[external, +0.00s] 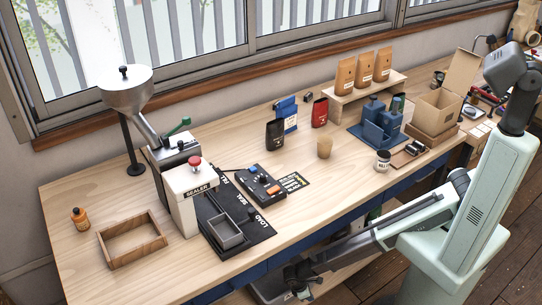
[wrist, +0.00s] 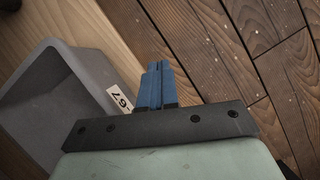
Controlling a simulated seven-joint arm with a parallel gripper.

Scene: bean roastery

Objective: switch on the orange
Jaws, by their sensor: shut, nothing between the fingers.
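A dark switch panel (external: 260,184) lies on the workbench, right of the white sealer. It has a blue switch (external: 252,169) at its far end and a small orange switch (external: 274,189) at its near right side. The switch positions are too small to tell. My gripper (external: 301,286) is low at the bench's front edge, well away from the panel. In the wrist view my gripper's blue fingers (wrist: 157,84) are together and empty, above the wooden floor and beside a grey bin (wrist: 62,100). The panel is not in the wrist view.
The sealer (external: 187,195) with a red knob stands left of the panel. A black mat (external: 255,233) with a grey tray (external: 226,232) lies in front. The bench's front right is clear.

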